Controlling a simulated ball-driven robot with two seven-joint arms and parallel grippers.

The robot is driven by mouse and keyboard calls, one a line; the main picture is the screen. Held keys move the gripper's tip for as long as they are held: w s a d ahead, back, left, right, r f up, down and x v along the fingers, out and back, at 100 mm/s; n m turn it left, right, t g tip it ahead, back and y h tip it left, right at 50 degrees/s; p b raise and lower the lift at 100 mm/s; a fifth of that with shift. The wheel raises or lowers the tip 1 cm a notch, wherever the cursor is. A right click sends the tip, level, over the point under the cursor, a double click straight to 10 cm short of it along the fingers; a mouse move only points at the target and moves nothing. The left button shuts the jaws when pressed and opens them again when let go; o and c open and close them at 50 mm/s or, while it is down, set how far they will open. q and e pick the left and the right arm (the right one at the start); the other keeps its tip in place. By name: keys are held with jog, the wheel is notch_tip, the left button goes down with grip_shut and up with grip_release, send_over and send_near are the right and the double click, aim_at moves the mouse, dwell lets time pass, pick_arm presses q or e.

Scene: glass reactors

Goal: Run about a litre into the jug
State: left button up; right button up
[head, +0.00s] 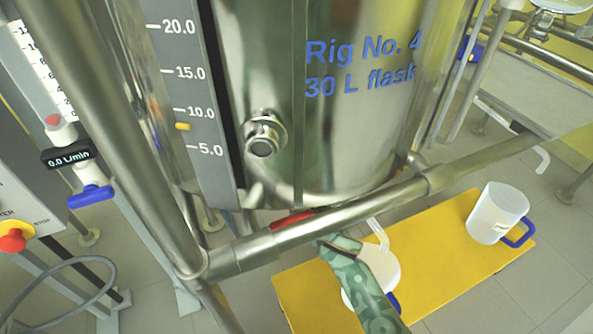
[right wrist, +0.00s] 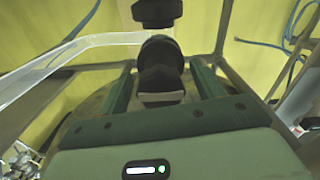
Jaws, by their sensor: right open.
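The steel flask vessel (head: 350,130) marked "Rig No. 4, 30 L flask" fills the middle of the head view. A red handle (head: 293,218) shows below it, partly behind a frame rail. A white jug (head: 384,262) with a blue handle stands below the pale outlet tube (head: 378,234), partly hidden by my green right arm. My right gripper (head: 338,243) is close beside the red handle and tube. In the right wrist view its open fingers (right wrist: 162,85) lie either side of a dark fitting (right wrist: 160,55); contact cannot be told. My left gripper is out of view.
A second white jug (head: 497,213) stands on the yellow platform (head: 440,240). The level scale (head: 190,95) has a yellow marker between 5 and 10. The flow display (head: 68,157) reads 0.0 L/min, above a blue handle (head: 90,196). Steel rails (head: 330,215) cross close to my arm.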

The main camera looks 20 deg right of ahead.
jog(key=shift+w, duration=0.4)
jog(key=c, duration=1)
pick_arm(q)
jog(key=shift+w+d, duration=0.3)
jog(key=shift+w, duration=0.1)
pick_arm(e)
jog(key=n+b, duration=0.1)
jog(key=n, duration=2)
jog(key=shift+s, duration=0.1)
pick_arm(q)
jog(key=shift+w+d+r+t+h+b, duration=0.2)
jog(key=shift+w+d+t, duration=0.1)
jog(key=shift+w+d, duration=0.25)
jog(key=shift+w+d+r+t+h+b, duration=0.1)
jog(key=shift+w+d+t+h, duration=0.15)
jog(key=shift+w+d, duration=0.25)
pick_arm(e)
jog(key=shift+n, duration=0.7)
jog(key=shift+n, duration=0.3)
